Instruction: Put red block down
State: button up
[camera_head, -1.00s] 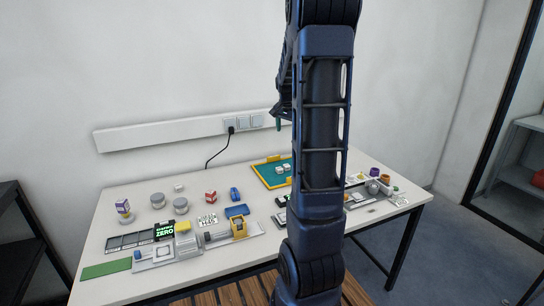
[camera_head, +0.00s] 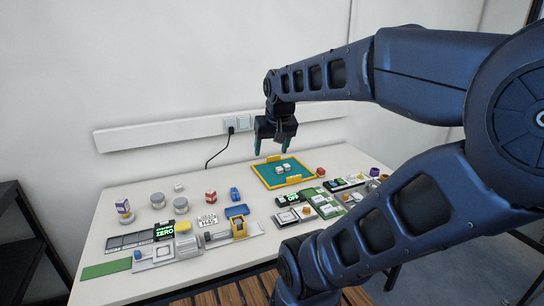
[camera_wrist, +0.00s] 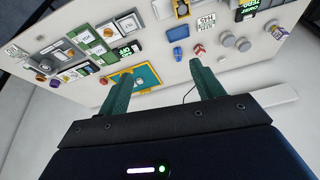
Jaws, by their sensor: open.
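A small red block (camera_head: 320,172) sits on the table just right of the green, yellow-edged tray (camera_head: 262,182). It also shows in the wrist view (camera_wrist: 104,80), beside the tray. A second, red-and-white block (camera_head: 210,197) stands left of the tray and shows in the wrist view (camera_wrist: 199,51). I cannot tell from its look which one the task names. My gripper (camera_head: 271,151) is above the table near the back of the tray, fingers apart and pointing down. In the wrist view my gripper (camera_wrist: 160,75) has nothing between its fingers.
White pieces (camera_head: 284,169) lie in the tray. A blue block (camera_head: 235,194), grey round pieces (camera_head: 181,205) and a clamp device (camera_head: 240,228) stand to the left. Green-and-white modules (camera_head: 322,203) lie at right. A wall strip with sockets (camera_head: 180,132) runs behind the table.

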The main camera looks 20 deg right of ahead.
jog(key=shift+n, duration=0.6)
jog(key=s, duration=0.1)
jog(key=s+a, duration=0.1)
jog(key=s+f, duration=0.1)
jog(key=shift+s+a, duration=0.25)
jog(key=shift+s, duration=0.1)
dwell(0.5)
